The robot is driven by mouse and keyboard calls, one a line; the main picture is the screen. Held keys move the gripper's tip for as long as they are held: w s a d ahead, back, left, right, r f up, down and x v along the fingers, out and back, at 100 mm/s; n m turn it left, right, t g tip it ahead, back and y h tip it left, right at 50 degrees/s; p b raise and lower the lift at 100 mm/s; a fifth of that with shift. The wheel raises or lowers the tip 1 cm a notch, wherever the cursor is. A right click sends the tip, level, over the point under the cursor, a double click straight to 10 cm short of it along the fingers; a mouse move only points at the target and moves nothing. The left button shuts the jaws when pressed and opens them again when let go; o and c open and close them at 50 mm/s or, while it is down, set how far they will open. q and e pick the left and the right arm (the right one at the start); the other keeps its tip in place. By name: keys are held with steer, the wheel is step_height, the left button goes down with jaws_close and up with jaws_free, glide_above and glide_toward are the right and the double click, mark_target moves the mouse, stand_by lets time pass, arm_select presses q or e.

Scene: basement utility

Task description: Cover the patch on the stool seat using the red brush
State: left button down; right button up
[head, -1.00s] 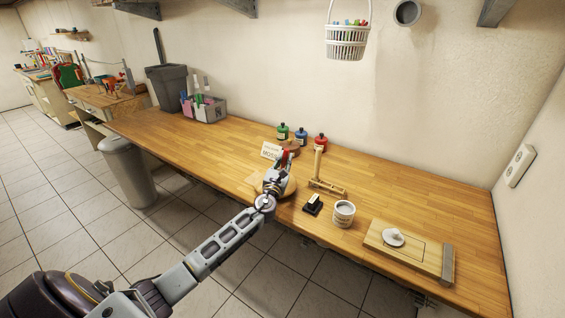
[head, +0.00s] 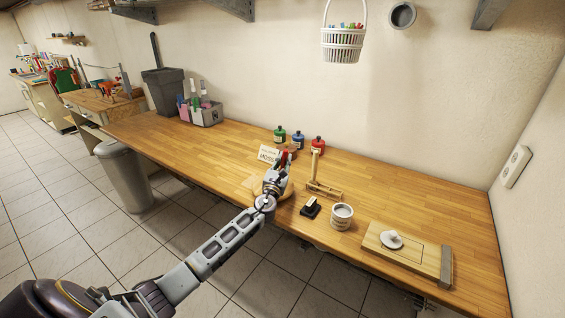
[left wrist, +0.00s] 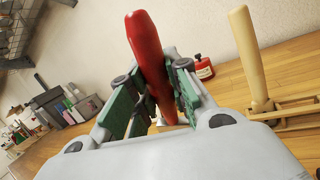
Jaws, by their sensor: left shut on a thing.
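My left gripper (head: 279,171) is shut on the red brush (left wrist: 148,50). In the left wrist view its thick red handle stands up, slightly tilted, between the green-padded fingers. In the head view only a little red shows at the gripper, and the bristles are hidden. A round wooden piece, apparently the stool seat (head: 288,191), lies under and beside the gripper near the bench's front edge, partly covered by it. I cannot make out the patch, nor whether the brush touches the seat. My right gripper is not in view.
A small sign (head: 268,154) and green, blue and red bottles (head: 317,144) stand behind. To the right are a wooden stand (head: 316,165), a black-based block (head: 311,207), a tin (head: 342,216) and a board (head: 405,250). The right rear of the bench (head: 420,185) is clear.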

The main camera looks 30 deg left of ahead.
arm_select(q)
steer(key=shift+s+p, duration=0.35)
steer(key=shift+s, duration=0.75)
steer(key=shift+w, duration=0.2)
steer(key=shift+w+b, duration=0.4)
steer(key=shift+w, duration=0.6)
steer(key=shift+s, duration=0.1)
steer(key=shift+s+p, duration=0.45)
steer(key=shift+s, duration=0.65)
steer(key=shift+w, duration=0.15)
steer(key=shift+w, duration=0.45)
steer(key=shift+s+a, duration=0.1)
